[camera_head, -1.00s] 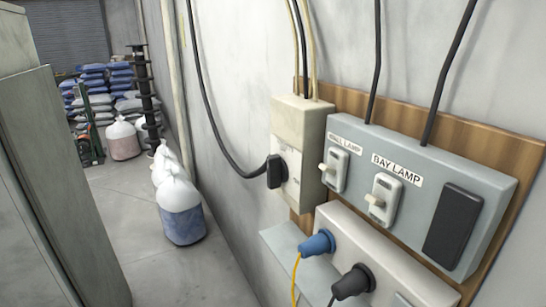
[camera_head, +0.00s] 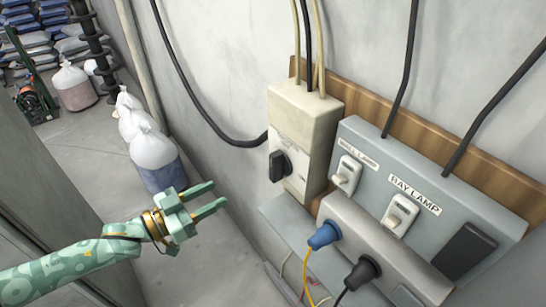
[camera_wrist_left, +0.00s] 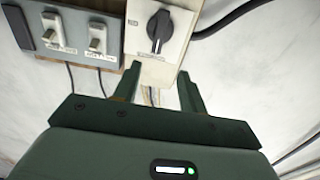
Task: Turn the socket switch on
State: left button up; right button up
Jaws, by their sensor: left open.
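A beige switch box (camera_head: 305,125) with a black rotary knob (camera_head: 280,166) is mounted on the wooden wall board. No label naming it as the socket switch is readable. In the left wrist view the knob (camera_wrist_left: 160,31) is at the top, just beyond the fingertips. My left gripper (camera_head: 218,195) is open and empty, to the lower left of the box and apart from it. Its two fingers also show in the left wrist view (camera_wrist_left: 158,82). A grey strip (camera_head: 385,245) below holds a blue plug (camera_head: 324,236) and a black plug (camera_head: 361,272). My right gripper is not in view.
A grey panel (camera_head: 375,165) right of the box carries a switch (camera_head: 346,173) and a BAY LAMP switch (camera_head: 400,215). A small shelf (camera_head: 285,222) juts out under the box. Cables hang on the wall. White sacks (camera_head: 154,150) stand on the floor behind.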

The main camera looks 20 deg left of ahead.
aim_at(271, 166)
pick_arm(q)
jog(key=p+x, duration=0.1)
jog(key=x, duration=0.6)
jog(key=p+x, duration=0.1)
jog(key=x, duration=0.7)
jog(key=shift+s+d+r, duration=0.2)
jog(key=shift+w+d+f, duration=0.15)
jog(key=shift+w+d, duration=0.05)
jog(key=shift+w, duration=0.25)
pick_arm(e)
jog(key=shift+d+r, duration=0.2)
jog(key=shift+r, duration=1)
pick_arm(q)
jog(key=shift+c, duration=0.3)
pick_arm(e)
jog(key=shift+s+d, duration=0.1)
pick_arm(q)
jog(key=shift+s, duration=0.1)
grip_shut()
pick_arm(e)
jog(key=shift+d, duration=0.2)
